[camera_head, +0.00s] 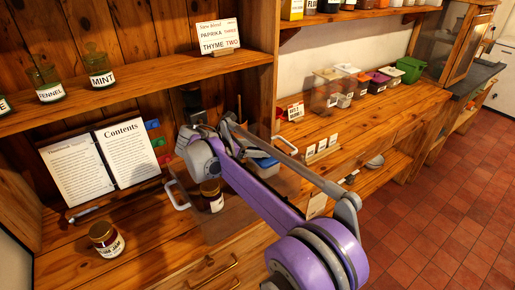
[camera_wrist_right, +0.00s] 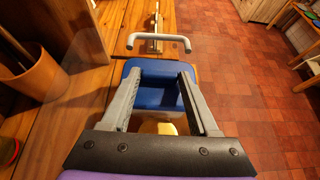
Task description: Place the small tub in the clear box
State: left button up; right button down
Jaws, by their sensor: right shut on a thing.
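The small tub appears as a blue, open-topped tub (camera_wrist_right: 158,97) between the fingers of my right gripper (camera_wrist_right: 159,82) in the right wrist view. In the head view the blue tub (camera_head: 266,162) shows partly behind my purple right arm. The clear box (camera_head: 225,226) is a see-through box with pale handles on the wooden counter; one handle (camera_wrist_right: 158,37) shows just beyond the tub in the wrist view. My right gripper is shut on the tub over the box's right part. I cannot tell whether the tub touches the box floor. My left gripper is out of view.
A dark-lidded jar (camera_head: 211,196) stands within the box's outline. Another jar (camera_head: 106,239) stands at the front left, near an open book (camera_head: 100,165). Several coloured tubs and a green bin (camera_head: 410,69) line the counter's back right. A brown cup (camera_wrist_right: 35,78) stands nearby.

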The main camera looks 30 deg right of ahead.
jog(key=shift+f, duration=0.35)
jog(key=shift+c, duration=0.7)
grip_release()
jog(key=shift+r, duration=0.3)
jog(key=v, duration=1.2)
jog(key=shift+r+p, duration=0.3)
